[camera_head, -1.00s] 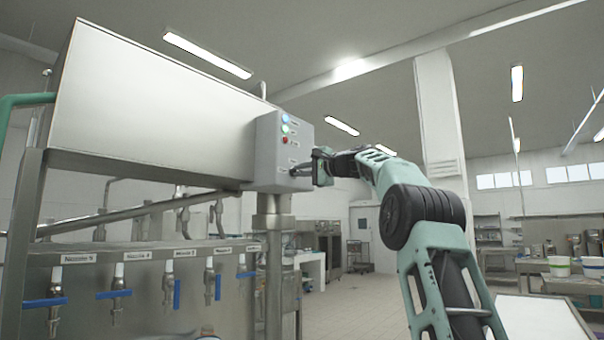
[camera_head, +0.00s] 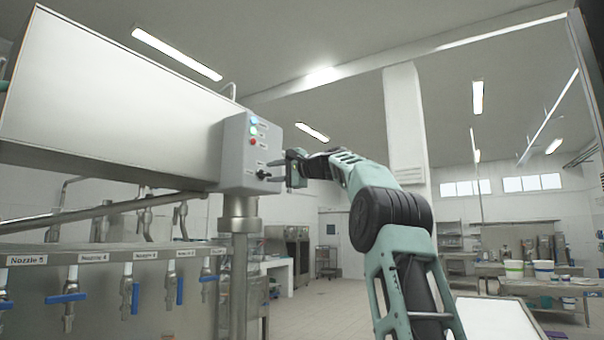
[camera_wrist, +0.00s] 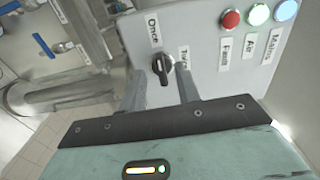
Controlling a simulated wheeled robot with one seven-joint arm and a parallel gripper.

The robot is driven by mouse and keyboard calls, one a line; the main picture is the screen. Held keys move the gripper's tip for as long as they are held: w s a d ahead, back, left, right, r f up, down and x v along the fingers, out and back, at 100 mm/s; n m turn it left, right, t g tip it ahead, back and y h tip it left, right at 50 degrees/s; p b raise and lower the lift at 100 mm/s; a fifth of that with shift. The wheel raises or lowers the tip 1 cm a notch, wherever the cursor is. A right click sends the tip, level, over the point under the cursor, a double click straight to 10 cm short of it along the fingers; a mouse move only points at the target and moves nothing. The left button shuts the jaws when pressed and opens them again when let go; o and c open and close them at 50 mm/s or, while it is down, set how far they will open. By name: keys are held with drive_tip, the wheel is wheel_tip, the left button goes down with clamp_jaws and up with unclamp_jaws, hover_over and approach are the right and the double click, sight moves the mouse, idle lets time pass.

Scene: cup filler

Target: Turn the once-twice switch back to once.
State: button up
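The once-twice switch (camera_head: 262,174) is a black knob low on the front of a grey control box (camera_head: 236,150). In the wrist view the knob (camera_wrist: 162,66) sits beside the "Once" label (camera_wrist: 153,28); a second label (camera_wrist: 184,57) to its right is partly hidden by a finger. Which label the knob points at is hard to tell. My gripper (camera_head: 272,170) is at the box front. Whether the fingertips touch the knob or panel is unclear.
Red (camera_wrist: 230,18), green (camera_wrist: 258,14) and blue (camera_wrist: 285,9) round buttons with labels share the panel. A large metal tank (camera_head: 110,100) is behind the box, above labelled nozzles with blue handles (camera_head: 65,298). A pipe (camera_wrist: 60,92) runs beside the box. Open floor lies behind.

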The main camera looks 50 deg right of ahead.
drive_tip(key=s+d+b, duration=0.1)
drive_tip(key=s+b, duration=0.4)
drive_tip(key=s, duration=1)
drive_tip(key=shift+d, duration=0.1)
